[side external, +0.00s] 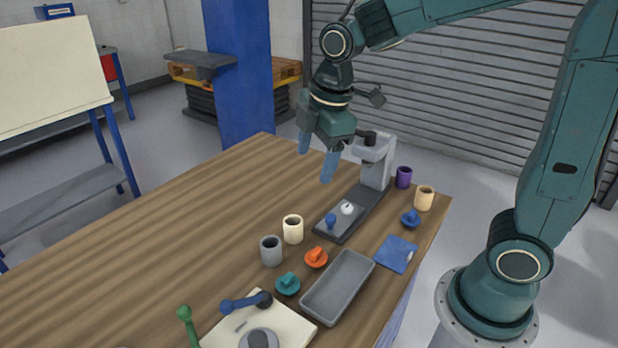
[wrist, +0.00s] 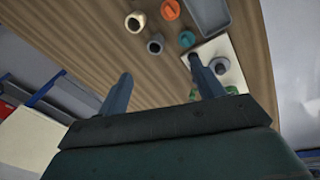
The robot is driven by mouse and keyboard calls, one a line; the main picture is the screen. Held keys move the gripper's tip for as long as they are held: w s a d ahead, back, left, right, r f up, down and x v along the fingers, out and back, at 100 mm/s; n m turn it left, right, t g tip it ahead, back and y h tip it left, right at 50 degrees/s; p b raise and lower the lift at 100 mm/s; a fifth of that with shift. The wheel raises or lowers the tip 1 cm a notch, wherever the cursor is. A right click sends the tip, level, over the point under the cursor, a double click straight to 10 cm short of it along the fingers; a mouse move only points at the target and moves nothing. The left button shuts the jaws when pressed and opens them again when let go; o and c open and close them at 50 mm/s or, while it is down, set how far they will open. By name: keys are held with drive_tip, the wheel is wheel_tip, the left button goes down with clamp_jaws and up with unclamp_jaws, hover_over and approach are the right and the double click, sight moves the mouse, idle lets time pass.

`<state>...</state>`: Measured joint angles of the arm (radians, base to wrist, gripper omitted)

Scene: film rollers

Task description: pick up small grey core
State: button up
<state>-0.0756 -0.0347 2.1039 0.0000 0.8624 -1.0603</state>
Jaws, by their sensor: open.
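The small grey core (side external: 270,251) is a short hollow cylinder standing upright on the wooden table, left of the cream core (side external: 293,230). In the wrist view the grey core (wrist: 156,45) lies beyond my fingertips, between them in the picture, with its dark opening visible. My gripper (side external: 316,156) is open and empty, high above the table and farther back than the grey core. In the wrist view, my gripper's two fingers (wrist: 160,70) are spread wide apart with nothing between them.
Close to the core are an orange knob piece (side external: 316,258), a teal knob piece (side external: 287,284) and a grey tray (side external: 338,287). A grey stand device (side external: 373,165) rises behind. A cream board (side external: 292,326) with tools lies in front. The table's left side is clear.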

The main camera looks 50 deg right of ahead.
drive_tip(key=w+a+f+n+g, duration=0.1)
drive_tip(key=w+a+f+n, duration=0.1)
drive_tip(key=w+f+n, duration=0.35)
drive_tip(key=n+g, duration=0.1)
drive_tip(key=n, duration=0.3)
hover_over(271, 243)
drive_tip(key=a, duration=0.1)
wheel_tip(271, 243, down, 7)
drive_tip(key=shift+s+a+f, duration=0.1)
drive_tip(key=shift+s+f, duration=0.05)
drive_tip(key=shift+f, duration=1.35)
drive_tip(key=shift+s+a+f, duration=0.1)
drive_tip(key=shift+s+f, duration=0.1)
drive_tip(key=shift+f, duration=1.3)
drive_tip(key=shift+s+f, duration=0.15)
drive_tip(key=shift+f, duration=1.35)
drive_tip(key=shift+f, duration=0.1)
drive_tip(key=f, duration=0.3)
drive_tip(key=shift+s+f, duration=0.1)
drive_tip(key=shift+s, duration=0.1)
drive_tip(key=shift+f, duration=0.9)
